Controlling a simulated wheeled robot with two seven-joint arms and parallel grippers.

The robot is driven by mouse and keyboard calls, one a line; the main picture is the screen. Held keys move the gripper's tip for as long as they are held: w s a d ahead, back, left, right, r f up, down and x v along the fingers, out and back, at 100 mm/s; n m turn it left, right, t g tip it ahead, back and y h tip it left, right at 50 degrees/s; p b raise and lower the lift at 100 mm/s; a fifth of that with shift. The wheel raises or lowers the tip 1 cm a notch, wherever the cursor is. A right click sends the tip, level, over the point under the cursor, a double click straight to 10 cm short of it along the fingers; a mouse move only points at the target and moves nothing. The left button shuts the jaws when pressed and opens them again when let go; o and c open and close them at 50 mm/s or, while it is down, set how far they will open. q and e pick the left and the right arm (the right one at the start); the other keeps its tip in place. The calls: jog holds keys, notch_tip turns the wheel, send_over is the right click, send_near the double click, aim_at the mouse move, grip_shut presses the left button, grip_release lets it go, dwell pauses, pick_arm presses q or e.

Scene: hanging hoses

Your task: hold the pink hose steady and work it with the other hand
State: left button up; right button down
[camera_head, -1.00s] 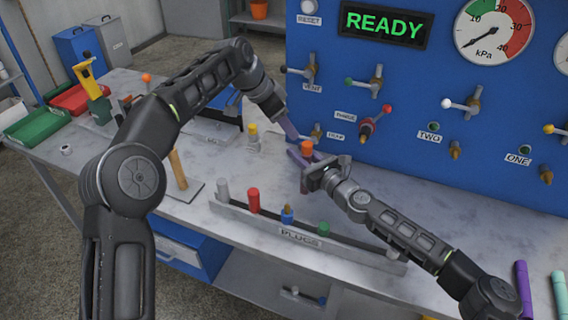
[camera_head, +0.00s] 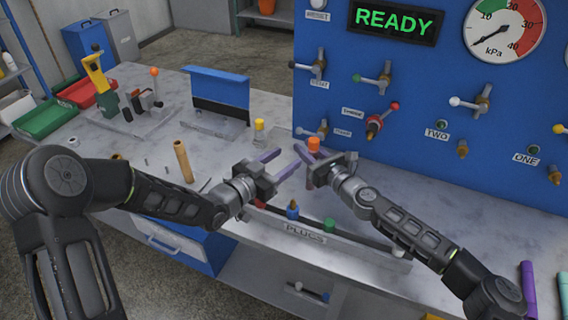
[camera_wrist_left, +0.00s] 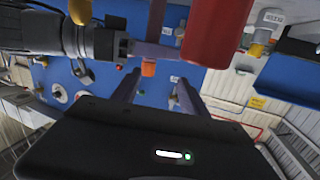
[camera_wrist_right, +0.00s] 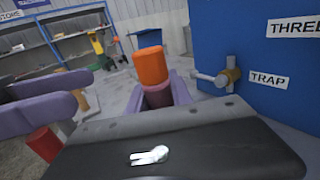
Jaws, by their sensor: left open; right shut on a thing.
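My right gripper (camera_head: 306,150) is shut on a short mauve-pink cylinder (camera_wrist_right: 159,95) with an orange top (camera_wrist_right: 150,66). The orange top also shows in the head view (camera_head: 313,143). I cannot tell whether the cylinder is the end of the pink hose; no longer pink length shows clearly. My left gripper (camera_head: 287,161) is open, its two purple fingers spread and pointing toward the right gripper. Its fingertips are close to the right fingers. In the left wrist view the orange top (camera_wrist_left: 148,68) shows beyond the left fingers, apart from them.
The blue panel (camera_head: 400,120) with valves stands behind the grippers. The plugs rack (camera_head: 305,233) lies in front and below, with a blue plug (camera_head: 292,211) and a green plug (camera_head: 330,225). A wooden cylinder (camera_head: 183,161) stands at left. Purple (camera_head: 527,290) and mint tubes are at lower right.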

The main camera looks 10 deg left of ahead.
aim_at(311, 144)
pick_arm(q)
jog(key=shift+s+d+r+t+h, duration=0.2)
jog(key=shift+s+r+h, duration=0.1)
jog(key=shift+s, duration=0.35)
jog(key=shift+s+d+r+t+h, duration=0.1)
jog(key=shift+s+d+r+h, duration=0.15)
jog(key=shift+s, duration=0.35)
jog(key=shift+a, duration=0.1)
jog(key=x, duration=1.2)
jog(key=shift+c, duration=0.2)
grip_shut()
